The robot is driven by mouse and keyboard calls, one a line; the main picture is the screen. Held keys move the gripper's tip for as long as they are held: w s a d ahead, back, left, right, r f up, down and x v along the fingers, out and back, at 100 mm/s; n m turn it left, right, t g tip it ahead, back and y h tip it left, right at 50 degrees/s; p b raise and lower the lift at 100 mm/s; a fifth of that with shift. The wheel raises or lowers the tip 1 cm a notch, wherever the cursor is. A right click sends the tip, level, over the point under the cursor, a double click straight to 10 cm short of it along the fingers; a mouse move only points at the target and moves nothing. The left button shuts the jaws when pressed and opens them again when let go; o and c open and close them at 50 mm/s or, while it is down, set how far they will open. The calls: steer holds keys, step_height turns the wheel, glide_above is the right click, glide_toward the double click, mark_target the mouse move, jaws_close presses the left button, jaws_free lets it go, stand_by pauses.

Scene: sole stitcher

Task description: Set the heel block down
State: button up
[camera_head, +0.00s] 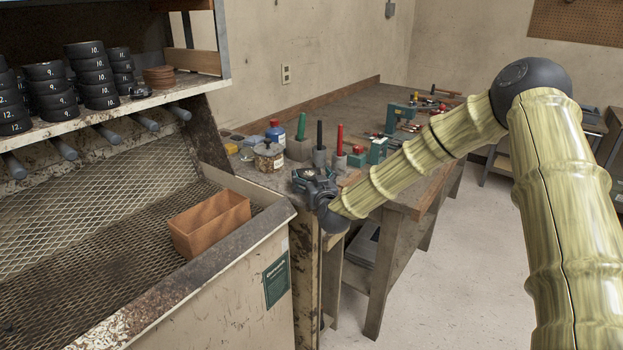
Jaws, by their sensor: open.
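My gripper (311,178) is at the near left corner of the workbench (362,98), seen from behind and small in the view. It is open. My wrist and arm partly cover what lies between or beneath its fingers, so I cannot tell if anything there touches it. I cannot pick out a heel block with certainty. Stacks of black numbered pieces (92,75), marked 9, 10, 11 and 12, stand on the shelf at upper left, well away from my gripper.
An orange-brown open box (209,223) sits on the mesh tray (75,225) at left. Jars, a grey block (299,148) and upright green, black and red-handled tools crowd the bench behind my gripper. Brown discs (158,76) lie on the shelf.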

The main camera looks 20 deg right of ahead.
steer(key=s+b, duration=0.2)
steer(key=s, duration=1)
steer(key=shift+a+r, duration=0.15)
steer(key=shift+r, duration=0.1)
